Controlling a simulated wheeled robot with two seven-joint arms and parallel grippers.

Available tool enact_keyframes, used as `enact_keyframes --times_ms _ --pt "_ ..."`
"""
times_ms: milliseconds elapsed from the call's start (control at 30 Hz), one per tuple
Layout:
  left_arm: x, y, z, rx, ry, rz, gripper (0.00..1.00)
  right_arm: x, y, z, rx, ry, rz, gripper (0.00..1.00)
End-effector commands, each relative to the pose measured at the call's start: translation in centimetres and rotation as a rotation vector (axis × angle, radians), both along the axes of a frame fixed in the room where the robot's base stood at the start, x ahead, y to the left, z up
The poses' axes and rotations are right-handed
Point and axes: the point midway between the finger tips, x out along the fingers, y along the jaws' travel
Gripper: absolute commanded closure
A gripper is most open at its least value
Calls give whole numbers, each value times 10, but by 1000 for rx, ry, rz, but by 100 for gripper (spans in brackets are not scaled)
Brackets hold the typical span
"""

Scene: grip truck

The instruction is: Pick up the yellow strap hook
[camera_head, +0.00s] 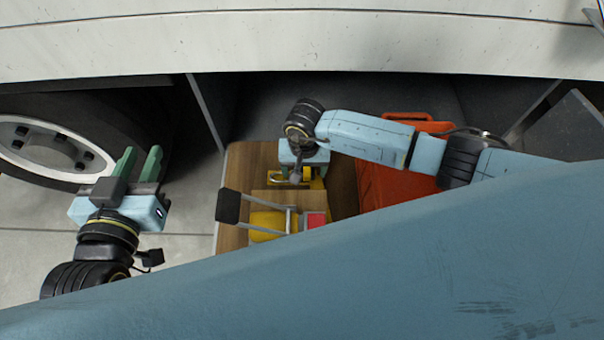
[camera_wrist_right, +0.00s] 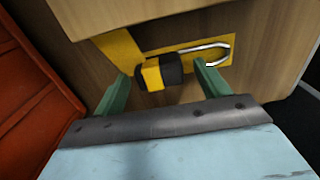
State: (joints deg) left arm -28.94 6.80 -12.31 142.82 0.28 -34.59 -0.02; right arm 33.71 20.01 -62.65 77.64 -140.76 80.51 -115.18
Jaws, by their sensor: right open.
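The yellow strap hook (camera_wrist_right: 152,75) is a yellow and black piece with a bent silver metal hook (camera_wrist_right: 217,47). It lies against a wooden box, beside a yellow strap. My right gripper (camera_wrist_right: 162,80) is open, with one green finger on each side of the yellow and black part. I cannot tell whether the fingers touch it. In the head view my right gripper (camera_head: 298,176) points down at the wooden box and partly hides the yellow pieces there. My left gripper (camera_head: 139,163) is open and empty at the left, near the wheel.
The wooden box (camera_head: 233,165) also carries a yellow roll (camera_head: 268,222) with a grey frame, black grip and red part. An orange case (camera_head: 385,190) stands to its right. A truck wheel (camera_head: 50,150) is at the left, and the pale truck side (camera_head: 300,40) runs above.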

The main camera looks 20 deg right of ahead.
Motion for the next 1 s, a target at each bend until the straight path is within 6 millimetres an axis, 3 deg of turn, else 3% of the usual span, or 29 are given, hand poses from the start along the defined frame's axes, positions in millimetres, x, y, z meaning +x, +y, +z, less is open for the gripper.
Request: enact_keyframes --times_ms 167,533,1000 --pt "0 0 0 0 1 0 73 0 0 0 0 0 0 28" --pt "0 0 0 0 2 0 73 0 0 1 0 0 0 76" --pt "-3 3 -9 17 62 5 73 1 0 8 1 -2 0 76"
